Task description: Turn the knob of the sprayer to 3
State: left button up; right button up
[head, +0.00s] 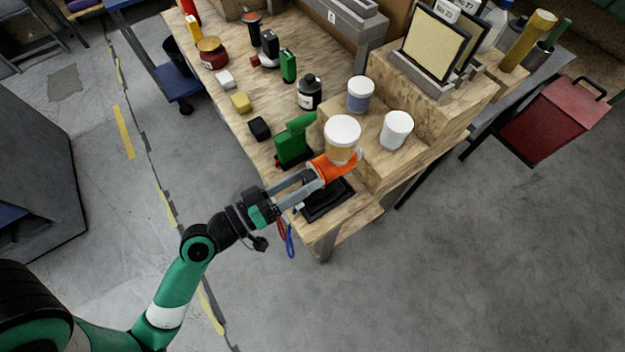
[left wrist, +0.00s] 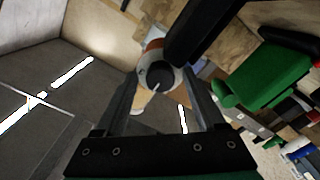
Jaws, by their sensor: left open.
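The sprayer has an orange body (head: 335,167) and a cup with a white lid (head: 342,132). It stands at the near corner of the wooden bench, above a black base (head: 328,203). My left gripper (head: 317,178) is open at the sprayer's rear end, its two fingers pointing at it. In the left wrist view, a round grey face with a dark knob (left wrist: 160,76) shows between the fingertips. I cannot tell whether the fingers touch it. Any numbers on it are too small to read. My right gripper is not in view.
A green tool (head: 293,143) stands close beside the sprayer and also shows in the left wrist view (left wrist: 262,80). A white jar (head: 396,130) and a blue-banded jar (head: 360,95) stand on wooden blocks behind. The floor in front of the bench is clear.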

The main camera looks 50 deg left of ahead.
pick_arm(q)
jog(key=shift+c, duration=0.4)
grip_shut()
jog(key=shift+f, duration=0.1)
jog(key=m+b, duration=0.2)
jog(key=m, duration=0.1)
jog(key=shift+f, duration=0.1)
jog(key=m+b, duration=0.2)
jog(key=m, duration=0.2)
jog(key=shift+b, duration=0.3)
jog(key=shift+m+b, duration=0.5)
jog(key=shift+m, duration=2)
